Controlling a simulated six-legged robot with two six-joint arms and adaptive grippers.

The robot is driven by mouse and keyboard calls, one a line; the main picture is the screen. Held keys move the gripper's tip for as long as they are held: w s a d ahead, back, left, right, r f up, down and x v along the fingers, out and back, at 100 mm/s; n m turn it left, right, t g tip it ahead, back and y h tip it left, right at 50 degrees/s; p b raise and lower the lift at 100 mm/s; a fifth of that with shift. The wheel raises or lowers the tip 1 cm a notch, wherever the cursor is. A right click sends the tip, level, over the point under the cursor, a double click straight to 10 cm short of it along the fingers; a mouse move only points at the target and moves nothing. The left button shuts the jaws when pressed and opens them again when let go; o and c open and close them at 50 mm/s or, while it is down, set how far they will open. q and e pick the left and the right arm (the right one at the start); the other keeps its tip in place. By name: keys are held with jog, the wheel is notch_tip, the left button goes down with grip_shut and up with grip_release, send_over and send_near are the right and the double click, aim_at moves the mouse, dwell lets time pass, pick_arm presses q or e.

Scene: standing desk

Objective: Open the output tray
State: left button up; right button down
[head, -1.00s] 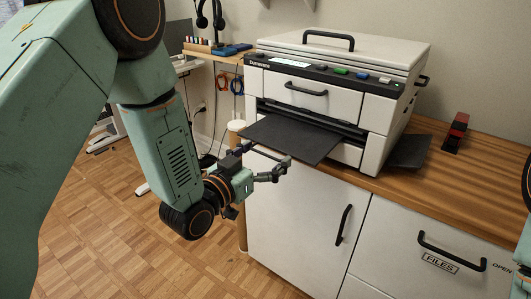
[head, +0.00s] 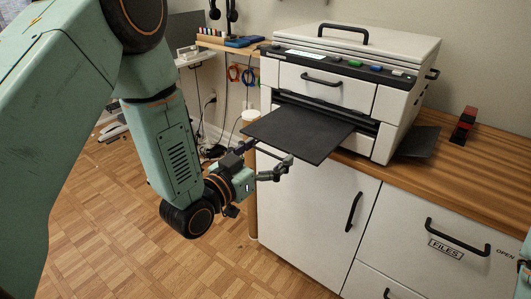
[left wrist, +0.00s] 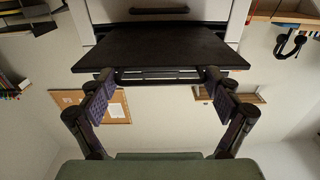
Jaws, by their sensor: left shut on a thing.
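The output tray (head: 300,130) is a flat dark panel sticking out of the front slot of the white printer (head: 345,95). My left gripper (head: 268,160) is at the tray's outer front edge and shut on it. In the left wrist view the tray (left wrist: 160,50) spans the top middle, with a dark bar along its near edge. The two fingers of my left gripper (left wrist: 160,85) stand at either end of that bar. The inner end of the tray is hidden inside the printer. Only a sliver of my right arm shows at the right edge, and its gripper is out of view.
The printer stands on a wooden desktop (head: 470,170) above white cabinet doors and drawers with black handles (head: 353,212). A red and black object (head: 464,124) sits to its right. A small shelf (head: 225,46) with cables is behind at left. Open wooden floor (head: 130,235) lies below.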

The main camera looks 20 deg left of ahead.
pick_arm(q)
jog(key=shift+s+d+f, duration=0.1)
jog(key=shift+d+f, duration=0.05)
jog(key=shift+f, duration=0.05)
jog(key=o, duration=1.4)
jog(key=shift+c, duration=0.2)
jog(key=shift+o, duration=0.3)
jog(key=shift+d, duration=0.1)
jog(key=shift+r, duration=0.1)
jog(key=v, duration=1.2)
jog(key=shift+r, duration=0.1)
